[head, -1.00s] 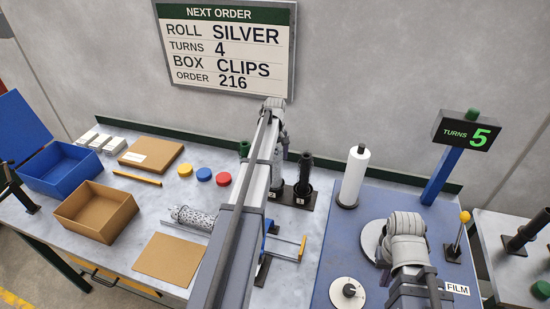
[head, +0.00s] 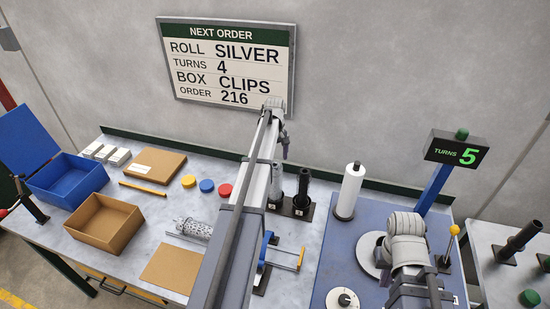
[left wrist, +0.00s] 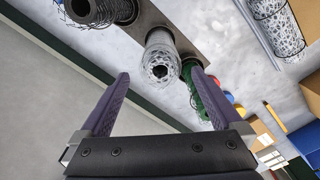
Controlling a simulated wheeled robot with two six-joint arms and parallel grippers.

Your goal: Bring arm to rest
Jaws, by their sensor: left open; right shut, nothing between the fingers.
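My left arm reaches up the middle of the head view. Its gripper (head: 286,146) shows small near the arm's far end, in front of the wall. In the left wrist view the two fingers (left wrist: 160,95) are spread apart. A silver mesh roll (left wrist: 160,62) on its stand shows beyond the gap, with nothing seen held. My right arm is folded over the blue film station (head: 335,262) at the right. Its gripper (head: 383,251) is mostly hidden by its own wrist, and nothing is seen held.
A black roll (head: 303,188) stands by the left arm, and a white film roll (head: 350,190) stands further right. The turns display (head: 460,149) reads 5. An open cardboard box (head: 103,222), a blue box (head: 68,180) and coloured discs (head: 207,186) lie on the left table.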

